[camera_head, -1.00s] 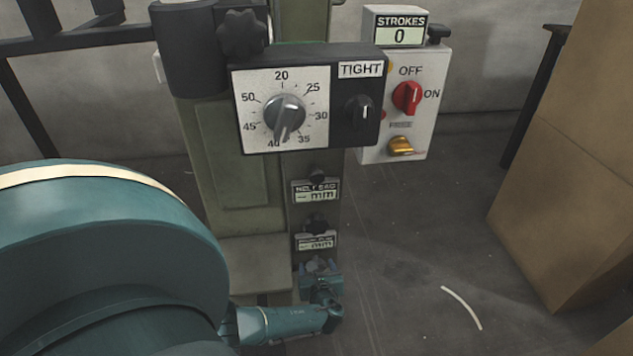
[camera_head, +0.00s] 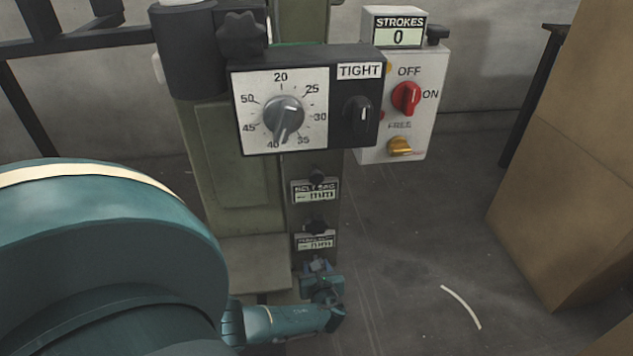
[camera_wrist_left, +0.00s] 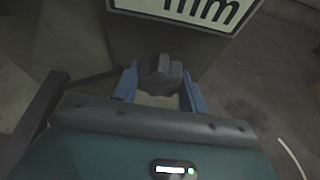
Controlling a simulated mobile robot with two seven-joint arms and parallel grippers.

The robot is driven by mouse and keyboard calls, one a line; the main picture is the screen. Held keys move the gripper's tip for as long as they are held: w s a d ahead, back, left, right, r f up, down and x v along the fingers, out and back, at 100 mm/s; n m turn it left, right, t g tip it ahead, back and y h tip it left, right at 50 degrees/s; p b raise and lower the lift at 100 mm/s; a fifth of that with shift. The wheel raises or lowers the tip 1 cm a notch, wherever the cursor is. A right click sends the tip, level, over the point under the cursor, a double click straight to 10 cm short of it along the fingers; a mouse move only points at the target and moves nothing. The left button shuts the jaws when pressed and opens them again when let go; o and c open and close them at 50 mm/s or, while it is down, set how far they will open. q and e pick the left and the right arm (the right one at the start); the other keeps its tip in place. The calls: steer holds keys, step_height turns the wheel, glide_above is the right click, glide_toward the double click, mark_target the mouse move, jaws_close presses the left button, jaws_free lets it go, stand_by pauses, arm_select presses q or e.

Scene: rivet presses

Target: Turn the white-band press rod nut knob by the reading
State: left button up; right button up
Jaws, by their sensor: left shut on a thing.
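My left gripper (camera_head: 319,267) is low on the front of the olive-green press (camera_head: 235,165). In the left wrist view its two blue fingers (camera_wrist_left: 160,92) sit on either side of a small dark lobed knob (camera_wrist_left: 160,73) and are shut on it. The knob lies just below a small gauge display (camera_head: 315,242) that shows a dash and "mm"; its label is too blurred to read. In the head view the knob is mostly hidden by the gripper. The right gripper is not in view.
Above are a "BELT SAG" display (camera_head: 315,191), a dial (camera_head: 283,117) pointing near 40, and a "TIGHT" selector (camera_head: 357,113). A switch box (camera_head: 412,120) with a red switch and a strokes counter reading 0 stands behind. Cardboard boxes (camera_head: 570,150) are at right.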

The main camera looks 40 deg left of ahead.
arm_select(q)
steer(key=shift+r+m+g+y, duration=0.1)
steer(key=shift+m+g+y, duration=0.2)
steer(key=shift+m+g, duration=0.35)
steer(key=shift+m+y, duration=0.4)
steer(key=shift+m, duration=0.45)
steer(key=shift+m+g, duration=0.3)
steer(key=shift+g, duration=0.05)
steer(key=shift+m+y, duration=0.3)
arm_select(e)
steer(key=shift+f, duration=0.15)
arm_select(q)
steer(key=o, duration=0.9)
steer(key=shift+o, duration=0.4)
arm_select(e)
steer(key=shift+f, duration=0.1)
